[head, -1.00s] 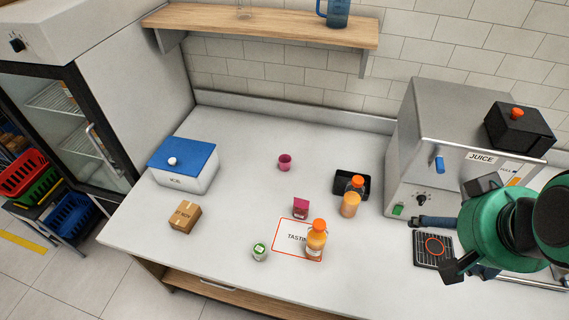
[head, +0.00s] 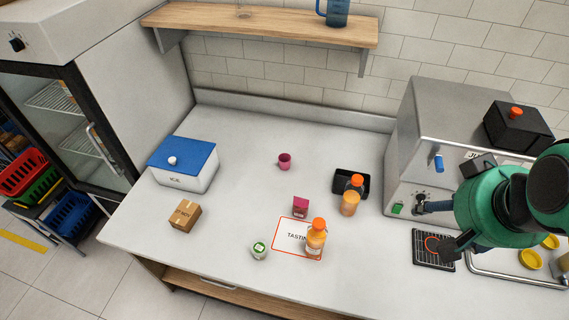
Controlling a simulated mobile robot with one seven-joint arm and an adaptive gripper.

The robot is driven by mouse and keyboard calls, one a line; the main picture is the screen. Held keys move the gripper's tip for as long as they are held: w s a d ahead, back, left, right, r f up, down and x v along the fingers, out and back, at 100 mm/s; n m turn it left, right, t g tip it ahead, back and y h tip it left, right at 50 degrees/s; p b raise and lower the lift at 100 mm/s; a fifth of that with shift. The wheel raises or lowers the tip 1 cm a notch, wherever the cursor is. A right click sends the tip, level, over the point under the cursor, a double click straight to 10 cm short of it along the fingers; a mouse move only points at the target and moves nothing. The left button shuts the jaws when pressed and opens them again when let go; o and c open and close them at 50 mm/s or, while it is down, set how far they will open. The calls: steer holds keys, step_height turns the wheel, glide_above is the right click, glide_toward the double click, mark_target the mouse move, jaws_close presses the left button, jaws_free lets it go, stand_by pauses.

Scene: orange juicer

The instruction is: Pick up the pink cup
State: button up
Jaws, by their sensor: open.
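The pink cup (head: 285,162) stands upright on the white counter, toward the back and near the middle. Nothing touches it. My gripper (head: 432,228) is at the right, in front of the juicer and over the drip grate area. Its dark fingers are spread and empty, and it is well apart from the cup. Part of the gripper is hidden by my green arm.
A pink box (head: 300,207), an orange-capped bottle (head: 316,239) and a black tray (head: 340,186) with bottles lie between. A blue-lidded box (head: 183,180), a carton (head: 185,215) and a small jar (head: 259,250) stand left. The steel juicer (head: 440,110) borders the right.

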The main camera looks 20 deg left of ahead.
steer(key=w+a+f+n+g+p, duration=0.1)
steer(key=w+a, duration=0.5)
steer(key=w, duration=0.5)
steer(key=w+a+f+p, duration=0.1)
steer(key=w+a+p, duration=0.1)
steer(key=w+a, duration=0.65)
steer(key=w+a+f+n+g+p, duration=0.1)
steer(key=w+a+f, duration=0.15)
steer(key=w, duration=1.05)
steer(key=w+a+f+p, duration=0.1)
steer(key=w+a+f, duration=0.3)
steer(key=a+f, duration=0.4)
steer(key=w+a+f+n+g+p, duration=0.1)
steer(key=w+a+f, duration=0.4)
steer(key=a+f, duration=0.3)
steer(key=w+a+f+n+g+p, duration=0.1)
steer(key=w+a+f, duration=0.3)
steer(key=a+f, duration=0.5)
step_height(320, 180, down, 3)
steer(key=shift+w+f+y+p, duration=0.15)
steer(key=shift+y+p, duration=0.15)
steer(key=shift+p, duration=0.15)
steer(key=shift+d, duration=0.1)
step_height(320, 180, down, 8)
steer(key=shift+w+a+f, duration=0.2)
steer(key=shift+w, duration=0.25)
